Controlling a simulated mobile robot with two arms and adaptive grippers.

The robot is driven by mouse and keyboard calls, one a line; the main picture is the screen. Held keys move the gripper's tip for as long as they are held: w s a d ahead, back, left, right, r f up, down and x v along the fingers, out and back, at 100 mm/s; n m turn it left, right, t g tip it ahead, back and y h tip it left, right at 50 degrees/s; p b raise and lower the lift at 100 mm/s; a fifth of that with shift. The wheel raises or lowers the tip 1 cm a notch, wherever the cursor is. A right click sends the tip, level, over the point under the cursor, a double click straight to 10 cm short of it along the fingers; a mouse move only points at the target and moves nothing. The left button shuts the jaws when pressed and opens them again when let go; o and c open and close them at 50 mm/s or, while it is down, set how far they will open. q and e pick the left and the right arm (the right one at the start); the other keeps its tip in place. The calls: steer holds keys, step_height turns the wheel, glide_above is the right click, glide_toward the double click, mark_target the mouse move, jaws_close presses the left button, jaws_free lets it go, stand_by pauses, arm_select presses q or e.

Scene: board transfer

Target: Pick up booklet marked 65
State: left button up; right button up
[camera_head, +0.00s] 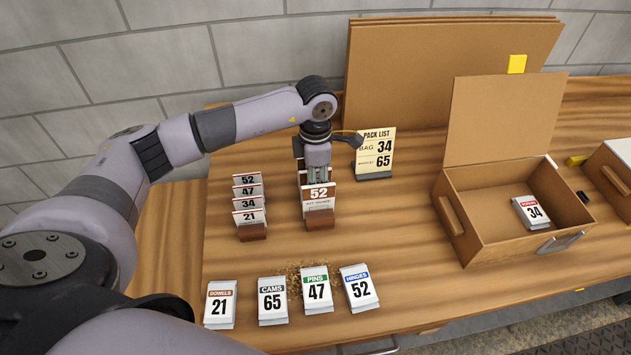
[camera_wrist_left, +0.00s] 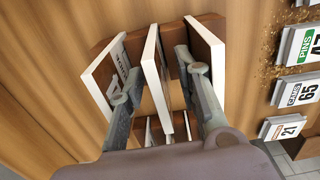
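The rack (camera_head: 320,220) near the table's middle holds several upright booklets; the front one is marked 52 (camera_head: 318,195). No booklet marked 65 is readable; those behind the 52 are mostly hidden by my left gripper (camera_head: 318,178), which reaches down into this rack. In the left wrist view, the left gripper's fingers (camera_wrist_left: 160,78) are apart, one on each side of an upright middle booklet (camera_wrist_left: 152,75). Other booklets stand outside the fingers, on the left (camera_wrist_left: 103,85) and right (camera_wrist_left: 207,52). The middle booklet's number cannot be read. My right gripper is not in view.
The pack list (camera_head: 376,150) reads bag 34 and 65. Another rack (camera_head: 252,232) holds booklets 52, 47, 34 and 21. Bags 21 (camera_head: 220,304), 65 (camera_head: 272,300), 47 (camera_head: 317,290) and 52 (camera_head: 359,287) lie in front. An open box (camera_head: 480,240) holds bag 34 (camera_head: 531,213).

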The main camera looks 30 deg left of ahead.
arm_select(q)
steer(key=shift+f, duration=0.1)
steer(key=shift+c, duration=0.2)
jaws_close()
stand_by(0.4)
